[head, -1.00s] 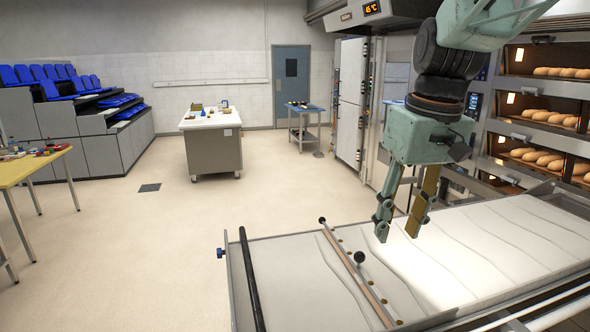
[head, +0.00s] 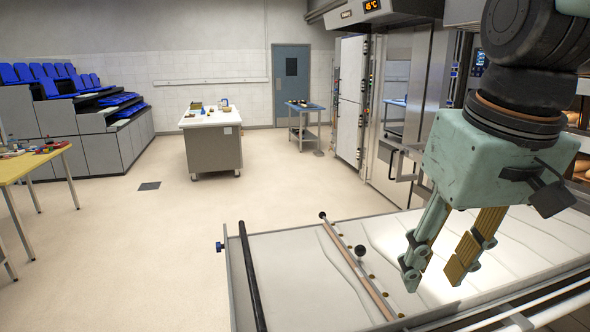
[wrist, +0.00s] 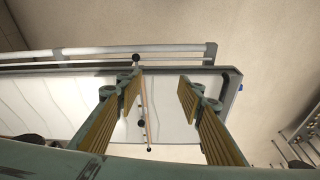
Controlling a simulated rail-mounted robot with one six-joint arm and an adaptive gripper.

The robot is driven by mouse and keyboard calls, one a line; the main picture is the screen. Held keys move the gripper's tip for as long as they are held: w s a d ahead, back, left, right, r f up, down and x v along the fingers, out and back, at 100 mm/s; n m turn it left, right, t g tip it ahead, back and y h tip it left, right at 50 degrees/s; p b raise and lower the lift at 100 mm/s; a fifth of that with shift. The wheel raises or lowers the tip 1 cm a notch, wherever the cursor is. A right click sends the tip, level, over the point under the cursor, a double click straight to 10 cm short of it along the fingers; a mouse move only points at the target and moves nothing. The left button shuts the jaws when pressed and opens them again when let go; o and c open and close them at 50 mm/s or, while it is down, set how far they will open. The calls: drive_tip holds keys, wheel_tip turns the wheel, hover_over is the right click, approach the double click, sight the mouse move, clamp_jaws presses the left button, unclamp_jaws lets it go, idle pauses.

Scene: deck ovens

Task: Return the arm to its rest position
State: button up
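My gripper (head: 432,279) hangs at the right of the head view, pointing down above the white cloth-covered loader bed (head: 292,268). Its two fingers with yellow-brown pads are apart, and nothing is between them. In the wrist view my gripper (wrist: 160,85) also shows open and empty. The loader bed (wrist: 55,105) lies below it there, with a thin wooden bar with black knobs (wrist: 146,106) seen between the fingers. My arm covers most of the ovens in the head view.
A dark roller bar (head: 252,280) and the knobbed wooden bar (head: 358,268) cross the bed's left end. A steel oven cabinet (head: 405,120) stands behind. A white-topped cart (head: 212,140), a yellow table (head: 32,162) and blue seats (head: 50,75) are farther off. The floor between is clear.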

drive_tip(key=s+f+m+t+b, duration=0.1)
drive_tip(key=s+f, duration=0.3)
drive_tip(key=s, duration=0.8)
drive_tip(key=shift+d+f+b, duration=0.15)
drive_tip(key=shift+f+b, duration=0.2)
drive_tip(key=shift+b, duration=0.1)
idle(1.8)
